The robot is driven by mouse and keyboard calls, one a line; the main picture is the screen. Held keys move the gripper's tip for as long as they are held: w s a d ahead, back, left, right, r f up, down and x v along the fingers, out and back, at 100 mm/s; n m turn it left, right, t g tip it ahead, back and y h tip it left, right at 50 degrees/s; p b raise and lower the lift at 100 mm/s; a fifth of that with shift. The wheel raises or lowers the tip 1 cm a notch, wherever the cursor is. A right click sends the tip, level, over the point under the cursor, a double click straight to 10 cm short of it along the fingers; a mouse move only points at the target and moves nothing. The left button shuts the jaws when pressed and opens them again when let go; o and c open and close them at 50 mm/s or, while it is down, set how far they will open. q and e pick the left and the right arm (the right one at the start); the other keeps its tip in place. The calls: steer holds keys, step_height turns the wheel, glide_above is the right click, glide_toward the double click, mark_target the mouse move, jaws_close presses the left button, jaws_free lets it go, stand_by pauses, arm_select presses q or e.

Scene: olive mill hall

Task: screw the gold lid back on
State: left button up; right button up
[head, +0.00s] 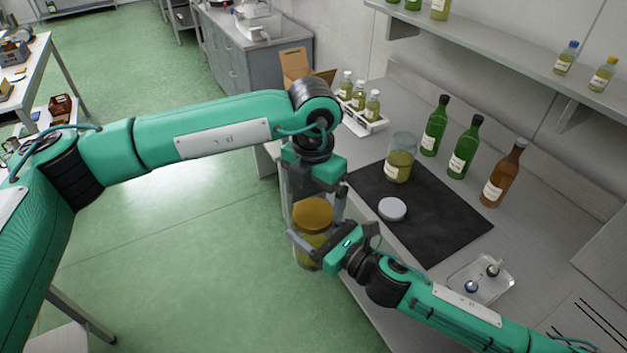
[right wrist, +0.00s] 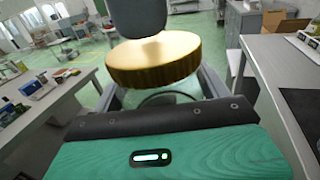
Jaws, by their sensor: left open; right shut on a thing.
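The gold lid (head: 313,213) is at the top of a glass jar (head: 309,251) with yellowish contents, held out in front of the bench edge. My right gripper (head: 318,240) is shut on the jar from the side. My left gripper (head: 313,200) points down above the jar, its fingers open on either side of the lid. The jar is mostly hidden there, so I cannot tell how tightly the lid sits.
A dark mat (head: 440,238) on the bench holds an open jar (head: 399,166) and a silver-grey lid (head: 392,208). Green bottles (head: 464,150) and a brown bottle (head: 502,178) stand behind. A small tray (head: 481,281) is at the right, a bottle rack (head: 365,121) at the back.

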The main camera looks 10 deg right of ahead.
mark_target(313, 212)
arm_select(q)
steer(key=shift+f, duration=1.9)
steer(key=shift+c, duration=0.4)
steer(key=c, duration=0.9)
steer(key=o, duration=1.1)
step_height(313, 212, up, 12)
steer(key=shift+f, duration=0.1)
